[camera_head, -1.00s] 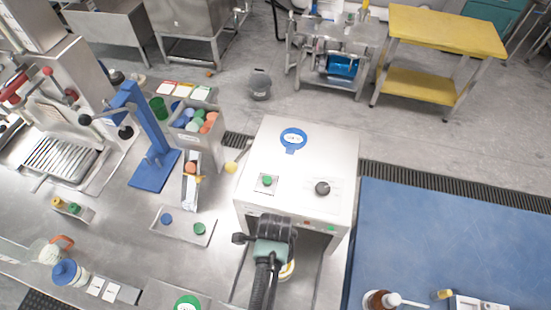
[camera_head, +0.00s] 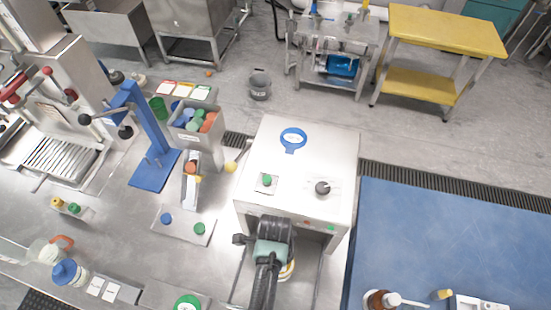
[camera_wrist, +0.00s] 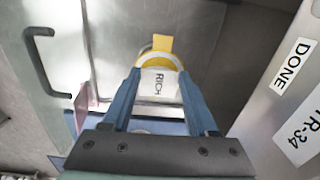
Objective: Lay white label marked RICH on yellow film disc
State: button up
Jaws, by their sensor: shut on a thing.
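The white label marked RICH (camera_wrist: 158,86) shows between my gripper's two blue fingers in the wrist view. My gripper (camera_wrist: 160,74) is shut on the label, with a finger at each side. The yellow film disc (camera_wrist: 160,60), with a square yellow tab at its far edge, shows just beyond the label. The label overlaps the disc's near part in this view; whether they touch, I cannot tell. In the head view my arm hides the label and the fingertips at the front of the steel machine (camera_head: 296,180).
In the wrist view a panel marked DONE (camera_wrist: 291,63) stands close on the right, and a dark handle (camera_wrist: 42,62) is on the left. In the head view a two-button plate (camera_head: 182,226) lies left of the machine and a blue table (camera_head: 450,240) is on the right.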

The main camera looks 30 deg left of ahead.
jog(key=shift+f+b, duration=0.55)
jog(key=shift+f, duration=0.5)
dwell(1.1)
jog(key=shift+s+f, duration=0.1)
jog(key=shift+s, duration=0.05)
dwell(0.6)
jog(key=o, duration=1.4)
jog(key=shift+s+d, duration=0.1)
jog(key=shift+o, duration=0.3)
jog(key=shift+w, duration=0.2)
